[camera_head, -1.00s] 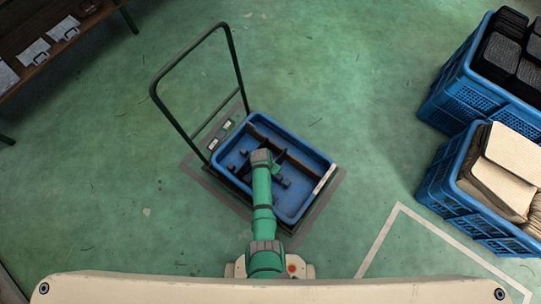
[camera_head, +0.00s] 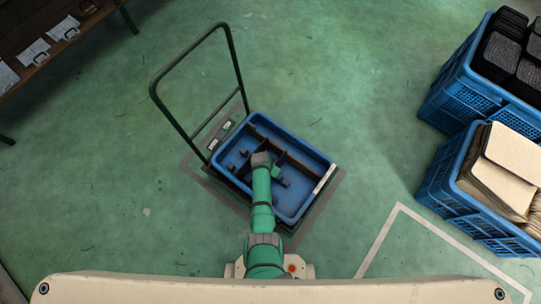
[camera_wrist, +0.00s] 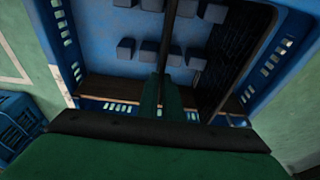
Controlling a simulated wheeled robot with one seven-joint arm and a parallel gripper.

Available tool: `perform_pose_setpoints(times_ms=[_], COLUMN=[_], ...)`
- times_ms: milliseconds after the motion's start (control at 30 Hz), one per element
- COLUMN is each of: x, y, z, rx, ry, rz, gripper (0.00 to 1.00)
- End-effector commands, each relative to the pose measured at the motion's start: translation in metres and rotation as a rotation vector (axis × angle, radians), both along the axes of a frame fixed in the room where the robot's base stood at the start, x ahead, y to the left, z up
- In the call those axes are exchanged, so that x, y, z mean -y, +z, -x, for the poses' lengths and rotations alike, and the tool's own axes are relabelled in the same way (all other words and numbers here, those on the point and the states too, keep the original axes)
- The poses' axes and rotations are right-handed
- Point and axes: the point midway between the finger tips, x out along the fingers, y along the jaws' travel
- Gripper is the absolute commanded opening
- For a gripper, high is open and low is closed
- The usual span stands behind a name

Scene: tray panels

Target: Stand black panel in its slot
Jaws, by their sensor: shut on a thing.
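The blue tray (camera_head: 226,162) holds pairs of small dark slot blocks on its floor. My gripper (camera_wrist: 161,96) is over the tray, its green fingers shut on the black panel (camera_wrist: 169,40), which shows nearly edge-on as a thin dark strip between rows of blocks in the wrist view. In the head view my arm and gripper (camera_head: 262,160) cover part of the tray. I cannot tell whether the panel's lower edge is in a slot or above it. Another dark panel (camera_wrist: 235,52) stands to the right in the wrist view, near the tray wall.
The tray rests on a trolley with a tall dark green handle (camera_head: 237,62) at its upper left. Blue crates stand at the right, one with black pieces (camera_head: 500,52), one with beige pieces (camera_head: 512,150). A wooden bench (camera_head: 60,40) is at upper left. The floor between is clear.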

Motion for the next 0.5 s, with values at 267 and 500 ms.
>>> perform_pose_setpoints(times_ms=[267, 500], x=[-0.0003, -0.0002], y=[-0.0065, -0.0070], z=[-0.0010, -0.0006], rx=[0.001, 0.001], ry=[0.000, 0.000], rz=[0.000, 0.000], gripper=[0.00, 0.00])
